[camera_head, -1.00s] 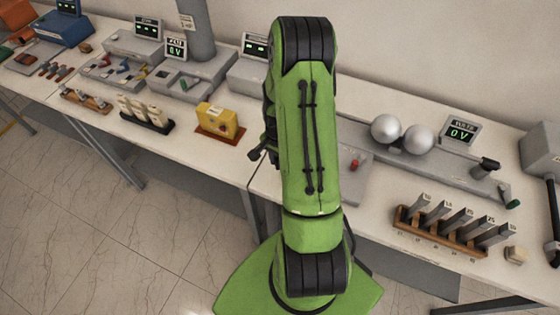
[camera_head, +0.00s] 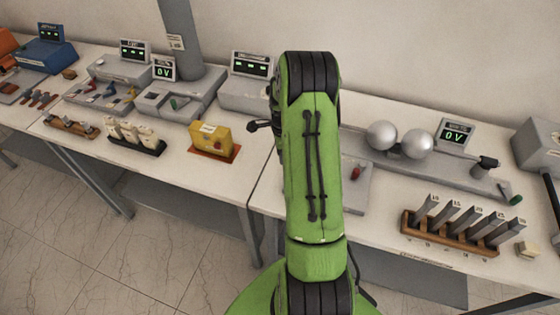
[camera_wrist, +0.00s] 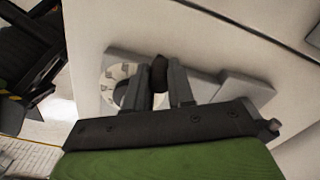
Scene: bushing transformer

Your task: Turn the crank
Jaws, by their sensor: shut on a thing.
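In the wrist view my gripper (camera_wrist: 158,88) has its two dark fingers on either side of a black knob (camera_wrist: 159,72). The knob looks like the crank's handle, and the gripper is shut on it. Behind the left finger is a round pale dial or wheel with a segmented face (camera_wrist: 114,85), set on a grey base plate (camera_wrist: 128,62). The fingers cover part of the wheel, and the crank's arm cannot be made out. In the head view my green arm hides the gripper and the crank.
Right of my arm in the head view are two metal spheres (camera_head: 399,138), a small display (camera_head: 454,134) and a wooden rack of upright blocks (camera_head: 450,238). Left are a yellow box (camera_head: 210,141) and several grey instruments with displays. The floor at front left is clear.

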